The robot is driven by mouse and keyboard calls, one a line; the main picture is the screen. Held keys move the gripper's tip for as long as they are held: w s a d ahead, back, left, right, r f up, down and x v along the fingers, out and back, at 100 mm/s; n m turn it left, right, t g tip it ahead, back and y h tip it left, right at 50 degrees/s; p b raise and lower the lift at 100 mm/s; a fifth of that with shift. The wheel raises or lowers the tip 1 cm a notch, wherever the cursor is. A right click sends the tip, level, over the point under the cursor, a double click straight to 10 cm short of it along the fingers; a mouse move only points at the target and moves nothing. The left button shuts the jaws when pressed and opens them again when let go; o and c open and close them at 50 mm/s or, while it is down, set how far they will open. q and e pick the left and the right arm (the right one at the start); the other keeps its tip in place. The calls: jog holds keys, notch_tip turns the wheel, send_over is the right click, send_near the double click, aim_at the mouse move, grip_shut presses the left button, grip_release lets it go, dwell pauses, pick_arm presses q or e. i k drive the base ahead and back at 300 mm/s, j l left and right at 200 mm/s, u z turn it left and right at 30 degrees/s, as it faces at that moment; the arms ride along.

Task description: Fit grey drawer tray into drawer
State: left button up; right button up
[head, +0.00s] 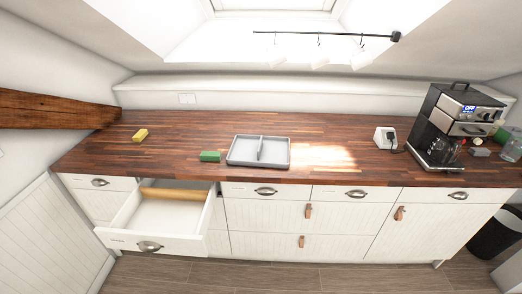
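The grey drawer tray (273,151) lies flat on the wooden worktop, near its front edge and about mid-width. It is shallow, with one divider making two compartments, and looks empty. A white drawer (133,225) below the worktop, left of the tray, is pulled open. A tan rolling-pin-like cylinder (174,194) lies across the back of the drawer. The rest of the drawer floor is bare. Neither of my grippers shows in the head view.
A green block (210,156) sits just left of the tray, and a yellow sponge-like block (140,135) lies farther left. A coffee machine (455,128) and a white socket box (385,138) stand on the right. A rail (325,35) hangs above. The worktop (340,175) around the tray is mostly clear.

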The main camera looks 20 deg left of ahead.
aim_at(165, 216)
jog(key=u, duration=1.8)
jog(key=i, duration=0.2)
